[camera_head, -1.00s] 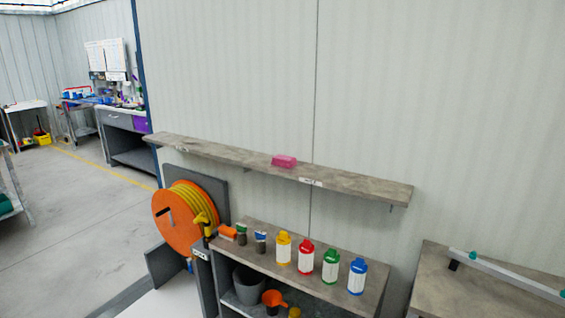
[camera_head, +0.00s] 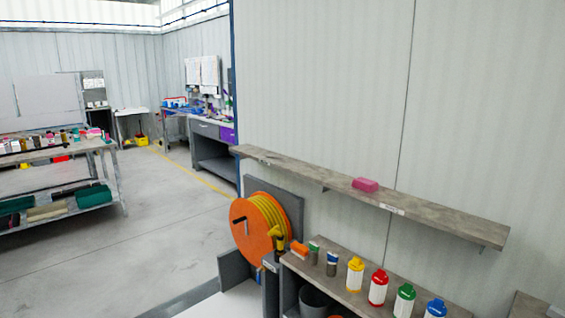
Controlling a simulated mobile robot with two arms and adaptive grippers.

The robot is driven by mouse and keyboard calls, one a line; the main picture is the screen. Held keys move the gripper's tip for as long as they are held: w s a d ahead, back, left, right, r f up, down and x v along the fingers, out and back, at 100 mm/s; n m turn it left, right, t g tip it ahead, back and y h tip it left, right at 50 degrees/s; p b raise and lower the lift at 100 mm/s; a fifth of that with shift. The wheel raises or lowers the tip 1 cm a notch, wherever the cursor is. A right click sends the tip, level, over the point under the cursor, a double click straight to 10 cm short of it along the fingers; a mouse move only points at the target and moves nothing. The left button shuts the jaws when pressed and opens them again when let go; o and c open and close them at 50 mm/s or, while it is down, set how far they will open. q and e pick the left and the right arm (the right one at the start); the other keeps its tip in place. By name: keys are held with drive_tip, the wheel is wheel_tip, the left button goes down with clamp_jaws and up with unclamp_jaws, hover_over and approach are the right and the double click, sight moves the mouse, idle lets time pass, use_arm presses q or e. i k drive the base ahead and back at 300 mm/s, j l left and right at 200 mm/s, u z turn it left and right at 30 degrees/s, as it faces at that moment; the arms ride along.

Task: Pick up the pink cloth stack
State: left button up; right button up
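The pink cloth stack (camera_head: 365,184) is a small pink block in the camera_head view. It lies on a long narrow wall shelf (camera_head: 450,222), near the middle of its length and close to a small white label. Nothing touches or covers it. Neither of my grippers is in view.
Below the shelf stands a lower cabinet with a yellow bottle (camera_head: 354,275), a red bottle (camera_head: 378,288), a green bottle (camera_head: 404,300) and a blue bottle (camera_head: 435,309). An orange hose reel (camera_head: 259,228) stands left of it. Open floor (camera_head: 165,205) lies at left, before a loaded workbench (camera_head: 60,155).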

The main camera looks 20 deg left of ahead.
sight(365, 185)
drive_tip(key=i+j+z, duration=0.3)
drive_tip(key=i+j, duration=0.2)
drive_tip(key=i+j+z, duration=0.35)
drive_tip(key=i+j, duration=0.25)
drive_tip(key=i, duration=0.05)
